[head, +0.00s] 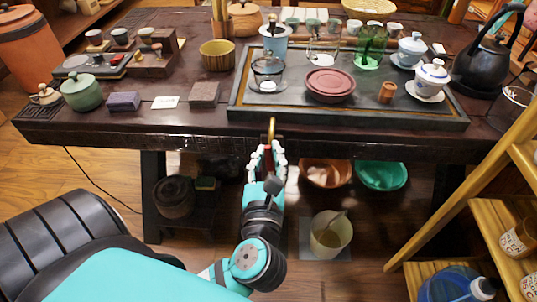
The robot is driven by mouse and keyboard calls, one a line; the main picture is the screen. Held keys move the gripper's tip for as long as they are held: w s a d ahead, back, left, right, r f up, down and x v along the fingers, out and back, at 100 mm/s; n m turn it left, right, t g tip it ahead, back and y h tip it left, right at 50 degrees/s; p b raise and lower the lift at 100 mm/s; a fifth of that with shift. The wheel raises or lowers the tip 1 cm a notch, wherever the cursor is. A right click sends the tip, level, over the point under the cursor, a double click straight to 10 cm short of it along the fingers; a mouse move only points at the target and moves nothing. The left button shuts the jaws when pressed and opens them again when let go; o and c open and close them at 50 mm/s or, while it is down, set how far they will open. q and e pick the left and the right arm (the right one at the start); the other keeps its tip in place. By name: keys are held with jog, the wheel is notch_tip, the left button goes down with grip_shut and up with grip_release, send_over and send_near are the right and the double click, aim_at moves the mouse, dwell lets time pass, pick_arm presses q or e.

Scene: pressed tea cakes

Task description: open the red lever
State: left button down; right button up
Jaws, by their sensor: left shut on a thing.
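The red lever (267,150) shows as a small strip of red between the fingers of my left gripper (266,154), at the front edge of the dark table. A brass-coloured curved piece (271,128) rises just beyond it, in front of the tray. My left gripper is shut on the red lever, and its fingers hide most of it. How far the lever is turned cannot be told. My right gripper is not in view.
A large tray (345,119) with teaware stands on the table above the gripper. A brown bowl (325,172), a green bowl (381,175) and a pale bucket (331,238) sit below the table. A wooden shelf (478,185) stands at the right.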

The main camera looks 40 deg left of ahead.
pick_arm(q)
jog(key=shift+d+r+m+p, duration=0.1)
jog(key=shift+r+m+p, duration=0.15)
jog(key=shift+p, duration=0.45)
jog(key=shift+w+f+m, duration=0.1)
jog(key=shift+f+m, duration=0.05)
jog(key=shift+m, duration=0.1)
jog(key=shift+f, duration=0.1)
jog(key=c, duration=1.3)
grip_release()
